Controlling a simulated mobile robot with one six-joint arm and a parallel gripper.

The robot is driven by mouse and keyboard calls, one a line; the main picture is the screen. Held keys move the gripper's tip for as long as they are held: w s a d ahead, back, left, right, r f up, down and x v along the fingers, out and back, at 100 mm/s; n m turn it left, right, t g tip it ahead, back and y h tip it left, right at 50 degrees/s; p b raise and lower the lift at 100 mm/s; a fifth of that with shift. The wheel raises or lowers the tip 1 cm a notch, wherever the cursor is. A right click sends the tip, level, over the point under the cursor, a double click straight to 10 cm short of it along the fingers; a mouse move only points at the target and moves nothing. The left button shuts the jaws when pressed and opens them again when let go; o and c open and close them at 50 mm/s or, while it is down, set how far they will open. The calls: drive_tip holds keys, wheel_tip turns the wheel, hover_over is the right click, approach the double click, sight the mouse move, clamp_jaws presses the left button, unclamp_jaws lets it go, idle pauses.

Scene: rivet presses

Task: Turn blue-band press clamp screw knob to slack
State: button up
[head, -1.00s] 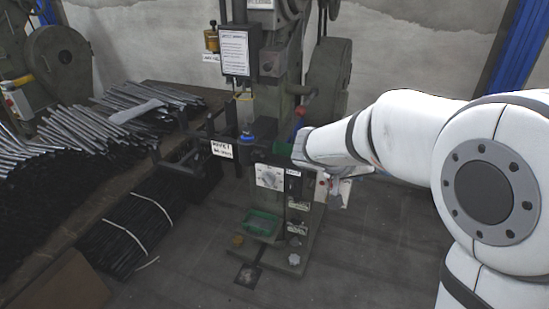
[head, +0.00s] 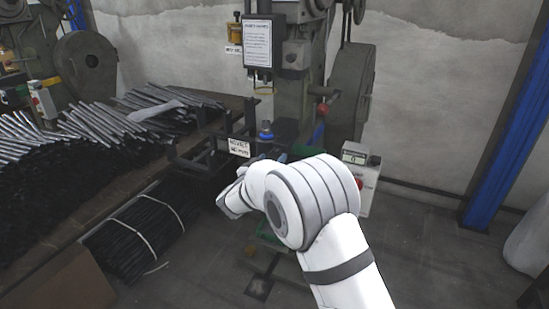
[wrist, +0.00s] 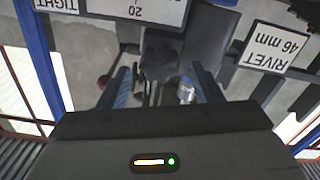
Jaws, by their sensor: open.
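The label also shows upside down in the wrist view (wrist: 273,45), with a dial plate (wrist: 135,10) marked "20" and "TIGHT". My gripper (wrist: 163,88) is open, with its two blue fingers apart. A dark shape (wrist: 160,58) lies beyond and between the fingertips; I cannot tell whether it is the clamp screw knob.
A bench with heaps of metal rods (head: 110,125) is at the left, with strapped bundles (head: 140,225) below. A grey control box (head: 362,175) stands right of the press, and a blue post (head: 505,120) farther right. Floor at the right is clear.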

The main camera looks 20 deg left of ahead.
drive_tip(key=shift+w+d, duration=0.1)
drive_tip(key=shift+w, duration=1)
drive_tip(key=c, duration=0.9)
drive_tip(key=shift+d, duration=0.2)
drive_tip(key=shift+c, duration=0.5)
drive_tip(key=shift+a, duration=0.15)
